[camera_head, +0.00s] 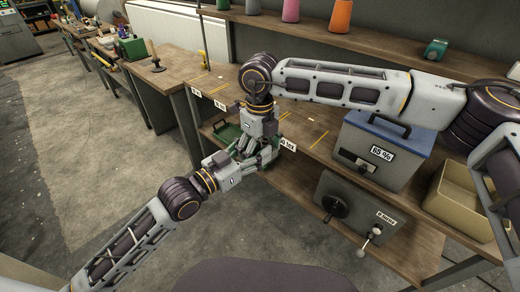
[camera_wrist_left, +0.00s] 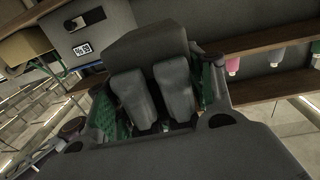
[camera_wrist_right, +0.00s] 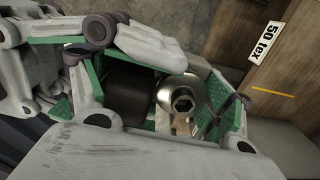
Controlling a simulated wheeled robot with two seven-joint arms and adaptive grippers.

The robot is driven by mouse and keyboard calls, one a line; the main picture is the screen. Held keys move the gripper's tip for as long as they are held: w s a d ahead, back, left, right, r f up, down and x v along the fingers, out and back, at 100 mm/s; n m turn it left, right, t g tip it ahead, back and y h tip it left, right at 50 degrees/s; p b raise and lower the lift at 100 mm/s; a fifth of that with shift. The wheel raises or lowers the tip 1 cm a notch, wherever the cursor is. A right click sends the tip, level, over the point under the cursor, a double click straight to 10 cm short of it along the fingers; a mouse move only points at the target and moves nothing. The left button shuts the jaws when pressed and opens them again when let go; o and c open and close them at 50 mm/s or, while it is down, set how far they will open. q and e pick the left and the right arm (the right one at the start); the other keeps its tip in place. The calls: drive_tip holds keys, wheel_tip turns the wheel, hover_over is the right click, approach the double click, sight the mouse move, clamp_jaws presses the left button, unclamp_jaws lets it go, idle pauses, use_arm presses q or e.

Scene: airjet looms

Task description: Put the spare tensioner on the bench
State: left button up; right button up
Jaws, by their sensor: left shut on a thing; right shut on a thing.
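The spare tensioner (camera_wrist_right: 178,93) shows in the right wrist view as a shiny round metal end with a dark hole, beside a dark cylindrical part. It sits between the green-padded fingers of my right gripper (camera_head: 264,141), which is shut on it. My left gripper (camera_head: 256,160) comes in from the lower left, meets the right one at the bench front edge, and is shut on what appears to be the same part. In the head view the grippers hide the tensioner. The wooden bench (camera_head: 310,122) lies behind and right of the grippers, with yellow marks and white labels.
A grey unit with knobs (camera_head: 350,205) sits below. A green tray (camera_head: 226,132) is on the lower shelf. Coloured cones (camera_head: 340,16) line the back shelf.

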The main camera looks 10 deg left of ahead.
use_arm(q)
drive_tip(key=o, duration=1.2)
drive_tip(key=shift+r, duration=0.1)
use_arm(e)
drive_tip(key=shift+c, duration=0.8)
use_arm(q)
drive_tip(key=shift+o, duration=0.2)
